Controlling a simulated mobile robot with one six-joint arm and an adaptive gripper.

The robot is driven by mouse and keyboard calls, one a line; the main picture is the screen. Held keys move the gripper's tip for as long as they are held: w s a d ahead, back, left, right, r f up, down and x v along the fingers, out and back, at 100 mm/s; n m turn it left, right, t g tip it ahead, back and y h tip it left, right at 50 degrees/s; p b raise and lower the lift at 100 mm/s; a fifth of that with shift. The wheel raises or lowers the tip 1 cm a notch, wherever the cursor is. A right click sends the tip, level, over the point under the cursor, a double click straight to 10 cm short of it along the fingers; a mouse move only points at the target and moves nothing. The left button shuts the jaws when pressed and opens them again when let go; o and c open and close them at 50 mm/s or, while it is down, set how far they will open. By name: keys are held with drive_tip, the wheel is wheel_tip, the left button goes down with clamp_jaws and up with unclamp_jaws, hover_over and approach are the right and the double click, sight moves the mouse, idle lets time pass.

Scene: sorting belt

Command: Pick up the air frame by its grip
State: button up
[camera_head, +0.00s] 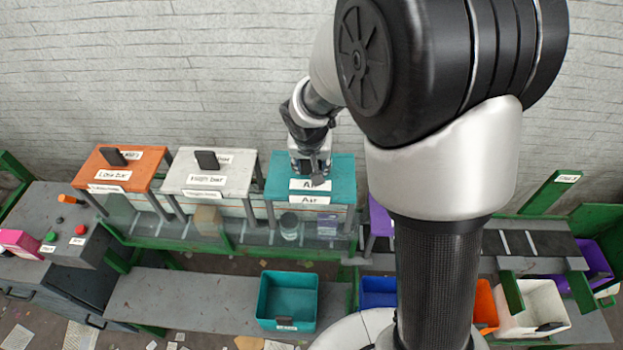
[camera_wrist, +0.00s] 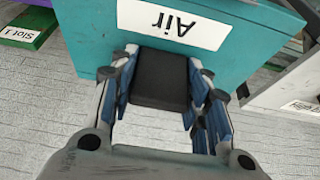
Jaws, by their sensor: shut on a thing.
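The air frame (camera_head: 338,170) is a teal, table-like frame with white "Air" labels, standing over the belt in the head view. In the wrist view its teal top (camera_wrist: 220,50) and "Air" label fill the upper part. Its grip (camera_wrist: 160,80) is a black block between my fingers. My gripper (camera_wrist: 160,92) is shut on the grip, with blue finger pads on either side of it. In the head view my gripper (camera_head: 315,172) is over the teal top and mostly hides the grip.
A white frame (camera_head: 222,168) and an orange frame (camera_head: 125,160), each with a black grip, stand to the left. A purple frame (camera_head: 380,215) is right, partly behind my arm. A teal bin (camera_head: 288,298) sits in front. A jar (camera_head: 289,226) stands under the air frame.

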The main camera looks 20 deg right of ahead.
clamp_jaws()
drive_tip(key=shift+w+r, duration=0.1)
idle(0.4)
drive_tip(key=shift+r, duration=0.55)
wheel_tip(320, 180, up, 18)
drive_tip(key=p, duration=0.3)
drive_tip(key=s+a+b, duration=0.2)
drive_tip(key=s, duration=0.6)
drive_tip(key=s+a+b, duration=0.2)
drive_tip(key=s+a, duration=0.1)
drive_tip(key=s, duration=0.5)
drive_tip(key=shift+s+r, duration=0.15)
drive_tip(key=shift+r, duration=0.2)
drive_tip(key=shift+a, duration=0.1)
